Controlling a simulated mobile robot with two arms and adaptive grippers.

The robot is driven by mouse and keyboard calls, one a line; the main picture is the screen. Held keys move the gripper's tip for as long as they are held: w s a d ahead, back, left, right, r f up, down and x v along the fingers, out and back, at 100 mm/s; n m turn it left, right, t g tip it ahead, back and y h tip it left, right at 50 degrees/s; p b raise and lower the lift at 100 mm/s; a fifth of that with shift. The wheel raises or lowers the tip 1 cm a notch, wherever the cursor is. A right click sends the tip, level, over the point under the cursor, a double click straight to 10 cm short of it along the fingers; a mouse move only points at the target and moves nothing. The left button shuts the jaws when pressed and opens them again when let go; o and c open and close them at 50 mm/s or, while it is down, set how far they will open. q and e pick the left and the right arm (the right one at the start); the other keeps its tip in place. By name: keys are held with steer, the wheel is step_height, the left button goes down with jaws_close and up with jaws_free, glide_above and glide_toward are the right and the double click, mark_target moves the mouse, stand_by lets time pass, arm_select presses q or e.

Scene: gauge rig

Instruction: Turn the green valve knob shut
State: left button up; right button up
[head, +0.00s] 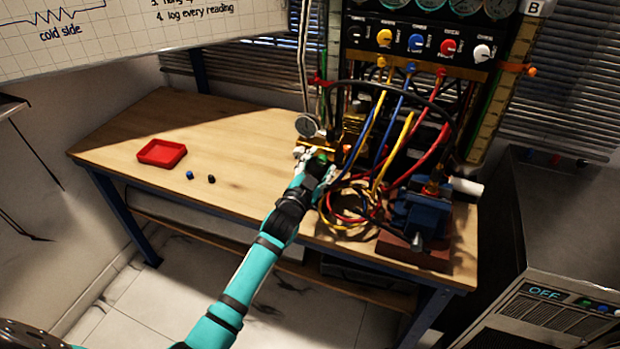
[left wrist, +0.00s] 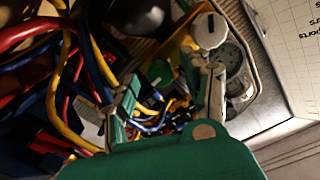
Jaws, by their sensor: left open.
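The green valve knob (head: 321,157) shows only as a small patch of green at the brass fitting on the workbench, mostly hidden by my left gripper. My left gripper (head: 316,163) is at the knob, its teal arm coming up from the bottom of the head view. In the left wrist view, the left gripper (left wrist: 164,98) is open, with its two fingers apart. A green part (left wrist: 158,74), likely the knob, shows between and beyond the fingers. I cannot tell whether the fingers touch it. My right gripper is not in view.
A round gauge (head: 307,125) stands just behind the gripper. Blue, yellow and red hoses (head: 385,150) crowd its right side, with a blue vise (head: 421,217) beyond. A red tray (head: 162,153) and two small caps (head: 200,177) lie left; the bench between is clear.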

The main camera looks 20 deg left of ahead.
arm_select(q)
steer(key=s, duration=1)
steer(key=shift+s+a, duration=0.3)
steer(key=shift+a, duration=0.05)
steer(key=s+f+n+g, duration=0.1)
steer(key=s+f+g, duration=0.25)
steer(key=f, duration=0.75)
steer(key=s+f+g, duration=0.2)
steer(key=s+f, duration=0.3)
steer(key=f, duration=0.7)
steer(key=s+f+n+g, duration=0.1)
steer(key=s+f+g, duration=0.25)
steer(key=f, duration=0.75)
steer(key=s+a+f+g, duration=0.1)
steer(key=s+f, duration=0.5)
steer(key=s, duration=0.6)
steer(key=s+a+f+n+g, duration=0.1)
steer(key=s+f+g, duration=0.3)
steer(key=s+f, duration=0.3)
steer(key=s+a+f+n+g+y, duration=0.1)
steer(key=s+f+g, duration=0.2)
steer(key=s, duration=1.5)
step_height(320, 180, down, 4)
steer(key=shift+f, duration=0.25)
steer(key=shift+o, duration=0.3)
